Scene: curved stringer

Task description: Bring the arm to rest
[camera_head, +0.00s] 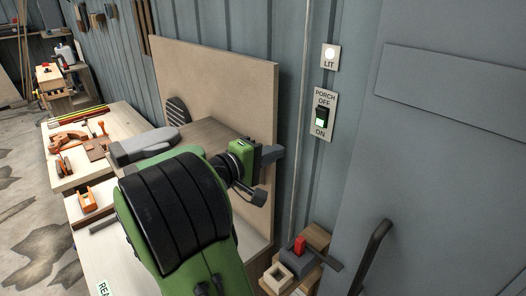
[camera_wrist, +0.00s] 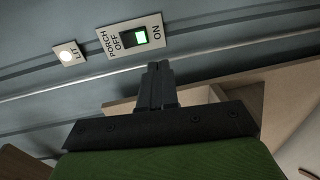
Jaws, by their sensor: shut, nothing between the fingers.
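My green and black arm fills the lower middle of the head view. My gripper (camera_head: 272,153) is at its end, in front of the board's right edge, left of and below the porch switch (camera_head: 321,115). In the wrist view my gripper (camera_wrist: 158,68) shows its two dark fingers together with nothing between them, just below the switch plate (camera_wrist: 117,42). A gap between the fingers and the wall cannot be judged exactly. The switch's rocker glows green near ON.
A tan board (camera_head: 225,85) stands against the ribbed wall behind my arm. A workbench (camera_head: 62,181) with orange tools is at left. A small wooden stand with a red-topped block (camera_head: 299,246) is below the switch. A grey door (camera_head: 450,160) with a dark handle (camera_head: 374,250) is at right.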

